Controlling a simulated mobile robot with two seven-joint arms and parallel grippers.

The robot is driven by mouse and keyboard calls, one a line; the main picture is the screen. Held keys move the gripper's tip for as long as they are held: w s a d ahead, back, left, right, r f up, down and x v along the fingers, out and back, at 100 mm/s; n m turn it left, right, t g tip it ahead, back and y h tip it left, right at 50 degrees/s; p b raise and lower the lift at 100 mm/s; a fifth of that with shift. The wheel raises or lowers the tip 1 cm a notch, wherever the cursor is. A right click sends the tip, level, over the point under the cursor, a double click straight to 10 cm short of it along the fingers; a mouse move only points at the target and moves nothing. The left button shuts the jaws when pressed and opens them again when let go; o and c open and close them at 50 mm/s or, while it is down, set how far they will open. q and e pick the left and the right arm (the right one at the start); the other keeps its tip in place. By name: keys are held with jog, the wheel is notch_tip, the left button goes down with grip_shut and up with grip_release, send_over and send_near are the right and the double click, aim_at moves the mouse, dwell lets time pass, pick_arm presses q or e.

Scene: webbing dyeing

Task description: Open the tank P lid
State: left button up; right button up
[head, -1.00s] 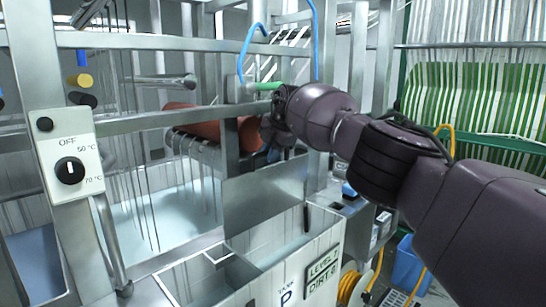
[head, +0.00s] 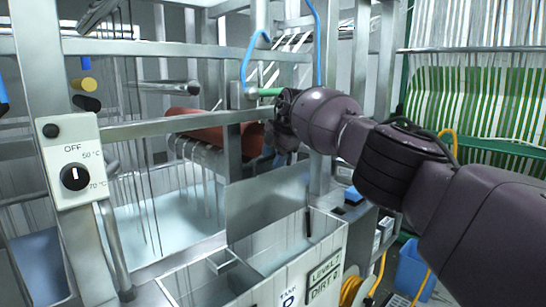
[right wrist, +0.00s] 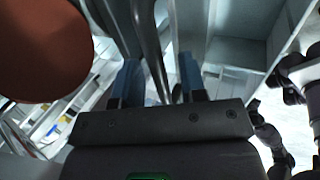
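Tank P (head: 318,262) is the pale box at the bottom of the head view, with a "TANK" label and a "LEVEL 7 DIRT 0" plate on its front. Its top looks open in part, and a small metal handle (head: 226,262) shows at its left. A grey metal plate (head: 268,203) stands upright behind it; I cannot tell whether this is the lid. My right gripper (head: 270,158) is above the plate, its tips mostly hidden by my wrist. In the right wrist view its two blue fingers (right wrist: 158,82) are apart, with a curved metal bar (right wrist: 151,45) between them, showing gaps. My left gripper is out of view.
A metal frame with horizontal bars (head: 180,125) stands around the right gripper. A red-brown roller (head: 192,122) is close to its left. A temperature dial (head: 75,177) is at the left. A blue bin (head: 412,268) and yellow hose (head: 378,275) are at the lower right.

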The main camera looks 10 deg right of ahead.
jog(key=p+v, duration=0.3)
jog(key=v, duration=0.7)
jog(key=shift+s, duration=0.15)
